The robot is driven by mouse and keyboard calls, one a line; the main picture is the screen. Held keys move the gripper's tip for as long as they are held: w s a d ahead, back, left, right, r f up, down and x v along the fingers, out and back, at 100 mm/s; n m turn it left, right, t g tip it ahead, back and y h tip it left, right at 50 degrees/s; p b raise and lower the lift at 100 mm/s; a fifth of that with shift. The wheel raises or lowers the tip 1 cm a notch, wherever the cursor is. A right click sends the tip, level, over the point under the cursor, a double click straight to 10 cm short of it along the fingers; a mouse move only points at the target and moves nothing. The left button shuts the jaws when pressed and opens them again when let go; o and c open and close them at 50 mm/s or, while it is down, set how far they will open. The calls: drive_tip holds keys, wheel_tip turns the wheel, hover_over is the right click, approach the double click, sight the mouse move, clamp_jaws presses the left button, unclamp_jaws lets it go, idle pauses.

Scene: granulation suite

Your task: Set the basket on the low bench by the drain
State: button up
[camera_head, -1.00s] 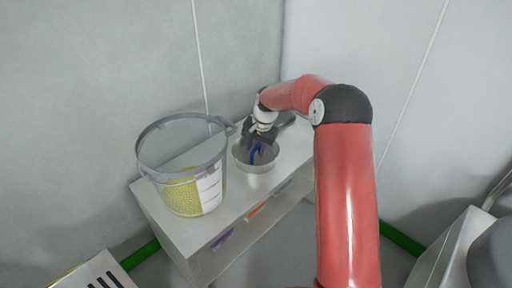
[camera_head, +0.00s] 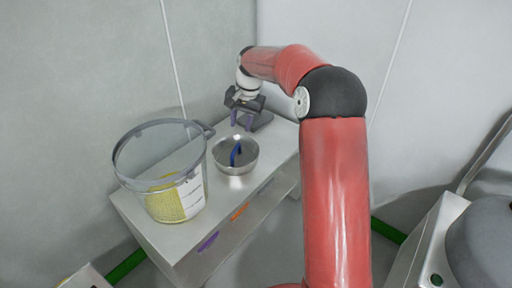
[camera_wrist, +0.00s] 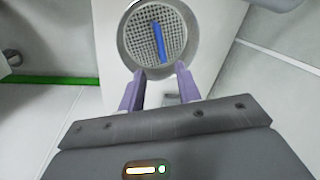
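The basket (camera_head: 222,166) is a small round metal bowl with a blue bar handle across it. It rests upright on top of a white bench-like unit (camera_head: 268,160). In the wrist view the basket (camera_wrist: 134,42) shows a perforated floor, with the blue handle running lengthwise over it. My gripper (camera_head: 241,125) is above and just behind the basket, apart from it. In the wrist view my gripper (camera_wrist: 162,76) has its two purple fingers spread, with nothing between them. I cannot tell which surface is the bench by the drain.
A large clear bucket (camera_head: 180,204) with yellow granules stands left of the basket on the same top. Purple (camera_head: 208,241) and orange (camera_head: 240,212) items show at the unit's front. A grey rounded vessel (camera_head: 485,245) stands at right. Walls close in behind.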

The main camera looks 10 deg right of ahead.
drive_tip(key=s+r+n+t+h, duration=0.1)
drive_tip(key=s+r+n, duration=0.1)
drive_tip(key=s+r, duration=0.5)
drive_tip(key=s+r+n+t+h, duration=0.1)
drive_tip(key=s+r, duration=0.3)
drive_tip(key=s, duration=0.7)
drive_tip(key=s+d+f+n+t, duration=0.1)
drive_tip(key=s, duration=0.8)
drive_tip(key=s+d+f+n+t, duration=0.1)
drive_tip(key=s+d+f+n, duration=0.1)
drive_tip(key=s, duration=0.8)
drive_tip(key=shift+s+f, duration=0.15)
drive_tip(key=shift+s, duration=0.1)
drive_tip(key=shift+a, duration=0.15)
